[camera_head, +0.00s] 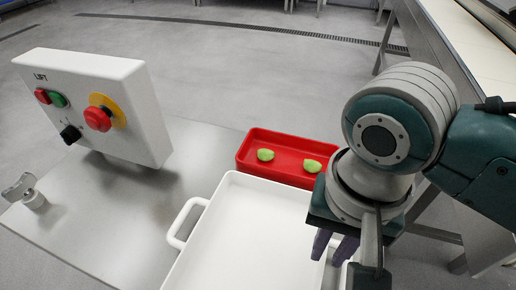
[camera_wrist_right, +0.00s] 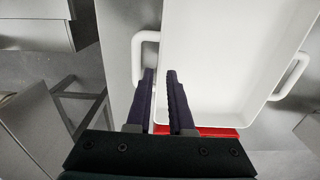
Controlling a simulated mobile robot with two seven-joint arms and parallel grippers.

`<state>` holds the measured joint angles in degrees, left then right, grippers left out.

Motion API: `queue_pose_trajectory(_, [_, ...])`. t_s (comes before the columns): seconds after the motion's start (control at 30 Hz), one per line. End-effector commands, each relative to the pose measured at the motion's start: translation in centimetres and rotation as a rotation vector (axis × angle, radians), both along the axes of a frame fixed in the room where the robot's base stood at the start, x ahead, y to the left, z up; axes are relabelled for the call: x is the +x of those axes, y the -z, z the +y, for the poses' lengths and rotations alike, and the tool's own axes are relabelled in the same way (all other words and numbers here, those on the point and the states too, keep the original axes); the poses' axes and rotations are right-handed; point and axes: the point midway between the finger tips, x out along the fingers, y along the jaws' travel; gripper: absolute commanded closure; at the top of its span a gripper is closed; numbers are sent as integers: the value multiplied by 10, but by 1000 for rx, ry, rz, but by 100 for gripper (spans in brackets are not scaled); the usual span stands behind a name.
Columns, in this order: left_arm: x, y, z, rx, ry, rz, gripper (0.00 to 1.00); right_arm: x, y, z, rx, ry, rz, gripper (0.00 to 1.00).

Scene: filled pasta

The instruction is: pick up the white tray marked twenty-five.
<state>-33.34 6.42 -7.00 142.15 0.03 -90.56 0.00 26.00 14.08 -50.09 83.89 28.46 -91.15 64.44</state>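A white tray (camera_head: 258,222) with raised walls lies at the bottom middle of the head view, and its left handle (camera_head: 186,224) shows. In the right wrist view the empty tray (camera_wrist_right: 215,60) has a handle on each side, with one (camera_wrist_right: 137,52) near my fingers. No number can be read on it. My right gripper (camera_head: 333,247) is over the tray's right side, its dark fingers pointing down. In the right wrist view its fingers (camera_wrist_right: 160,75) are apart, by that near handle and the tray wall. I cannot tell whether they touch it. My left gripper is not in view.
A red tray (camera_head: 245,153) with two green pasta pieces (camera_head: 265,155) (camera_head: 312,165) lies just behind the white tray. A white control box (camera_head: 140,110) marked LIFT stands on the metal table (camera_head: 110,225) at left, near a small metal fitting (camera_head: 32,198). A conveyor-like frame is at right.

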Motion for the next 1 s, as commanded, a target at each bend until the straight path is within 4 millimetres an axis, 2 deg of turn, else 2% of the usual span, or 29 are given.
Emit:
queue_pose_trajectory(0.2, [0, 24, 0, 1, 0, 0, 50, -3, 35, -3, -3, 1, 2, 80])
queue_pose_trajectory(0.33, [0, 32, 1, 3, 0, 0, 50, -3, 50, -3, -2, 0, 1, 80])
queue_pose_trajectory(0.57, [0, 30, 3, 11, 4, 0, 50, -3, 48, -2, 0, 0, -1, 81])
queue_pose_trajectory(0.73, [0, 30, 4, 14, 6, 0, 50, -3, 48, -2, 0, 0, -1, 100])
queue_pose_trajectory(1.0, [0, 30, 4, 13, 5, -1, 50, -3, 48, -3, 0, 0, -1, 100])
